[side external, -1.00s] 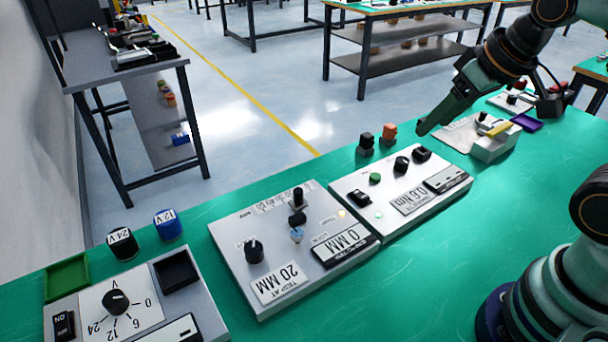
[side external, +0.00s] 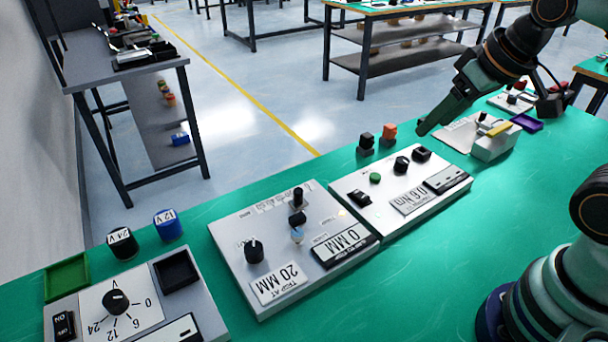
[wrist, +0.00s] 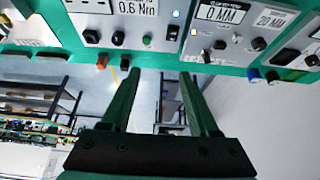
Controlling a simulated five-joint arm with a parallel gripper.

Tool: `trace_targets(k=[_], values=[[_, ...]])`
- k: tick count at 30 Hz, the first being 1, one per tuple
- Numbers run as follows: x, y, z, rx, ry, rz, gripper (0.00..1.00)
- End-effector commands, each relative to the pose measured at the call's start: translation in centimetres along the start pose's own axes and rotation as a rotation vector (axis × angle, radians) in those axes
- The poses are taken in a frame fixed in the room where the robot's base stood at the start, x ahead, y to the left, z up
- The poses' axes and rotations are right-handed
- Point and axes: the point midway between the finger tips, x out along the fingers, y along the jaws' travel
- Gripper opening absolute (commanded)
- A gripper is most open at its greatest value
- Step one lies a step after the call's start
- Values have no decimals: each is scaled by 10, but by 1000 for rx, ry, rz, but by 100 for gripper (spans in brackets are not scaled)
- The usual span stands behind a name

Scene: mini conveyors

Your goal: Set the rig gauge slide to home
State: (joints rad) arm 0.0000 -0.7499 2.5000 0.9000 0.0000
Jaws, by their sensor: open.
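The grey gauge panel (side external: 222,243) lies on the green bench in the middle of the side view. It has a printed scale along its far edge and a black upright slide knob (side external: 298,197) beside it. Its display (side external: 345,244) reads 0 MM, and a label (side external: 279,283) reads TRIP AT 20 MM. A black rotary knob (side external: 254,250) stands at its left. The panel's display also shows in the wrist view (wrist: 221,14). My gripper (side external: 421,130) is raised beyond the right-hand panel, away from the slide. In the wrist view its fingers (wrist: 161,74) are apart with nothing between them.
A white panel (side external: 400,228) marked 0.6 Nm adjoins the gauge panel on the right. A dial panel (side external: 203,318) with ON switch lies at the left. Black and orange pieces (side external: 389,133), a 24 V cylinder (side external: 123,244) and a blue 12 V cylinder (side external: 167,225) stand behind. Bench is clear in front.

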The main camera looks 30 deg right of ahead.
Motion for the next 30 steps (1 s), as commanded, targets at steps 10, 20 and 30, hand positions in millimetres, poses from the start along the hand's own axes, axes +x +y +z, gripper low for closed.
trace_targets(k=[10,20,30], values=[[0,-1,-3,4,-6,-2,56],[14,-31,-52,106,-139,-25,56],[66,-84,-101,240,-309,-2,56]])
